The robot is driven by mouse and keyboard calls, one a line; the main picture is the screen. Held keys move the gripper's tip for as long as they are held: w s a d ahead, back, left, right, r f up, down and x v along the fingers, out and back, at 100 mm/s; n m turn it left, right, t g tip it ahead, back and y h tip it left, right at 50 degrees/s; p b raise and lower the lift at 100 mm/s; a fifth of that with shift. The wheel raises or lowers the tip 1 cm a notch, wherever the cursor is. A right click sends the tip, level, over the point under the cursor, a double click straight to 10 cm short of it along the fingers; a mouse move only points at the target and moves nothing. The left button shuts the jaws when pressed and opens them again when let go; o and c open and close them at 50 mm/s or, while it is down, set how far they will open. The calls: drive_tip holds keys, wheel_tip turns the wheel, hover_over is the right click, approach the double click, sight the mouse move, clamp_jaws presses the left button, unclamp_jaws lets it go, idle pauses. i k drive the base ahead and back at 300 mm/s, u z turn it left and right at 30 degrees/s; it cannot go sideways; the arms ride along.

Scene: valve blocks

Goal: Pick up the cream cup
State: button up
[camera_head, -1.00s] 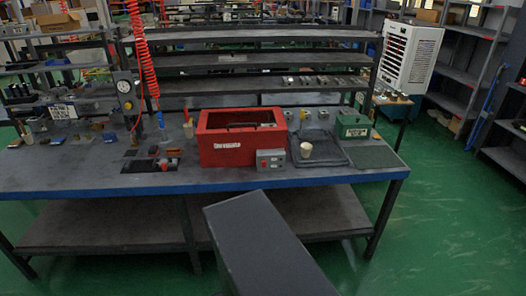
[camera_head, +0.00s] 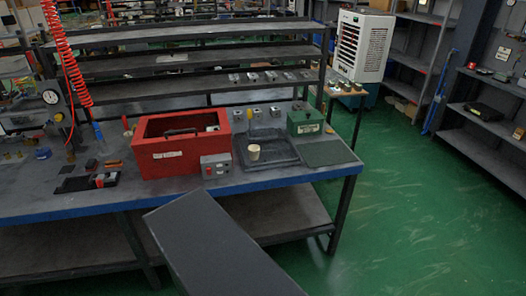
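The small cream cup (camera_head: 254,152) stands upright on a dark tray (camera_head: 285,160) at the right part of the workbench. It is right of the red box and just behind the grey control box. A dark grey link of my own body reaches in from the bottom of the picture toward the bench's front edge. My gripper is not in view, so its state and its place relative to the cup do not show.
An open red box (camera_head: 171,158), a grey control box (camera_head: 216,166) and a green box (camera_head: 304,123) stand near the cup. Shelves (camera_head: 190,62) rise behind the bench (camera_head: 90,205). A red coiled hose (camera_head: 66,60) hangs at left. Green floor (camera_head: 420,210) is open at right.

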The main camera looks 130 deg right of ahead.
sight(254, 153)
drive_tip(key=z, duration=0.05)
drive_tip(key=k, duration=1.9)
drive_tip(key=u, duration=1)
drive_tip(key=k, duration=0.95)
drive_tip(key=z, duration=0.2)
drive_tip(key=i, duration=0.9)
drive_tip(key=u, duration=0.1)
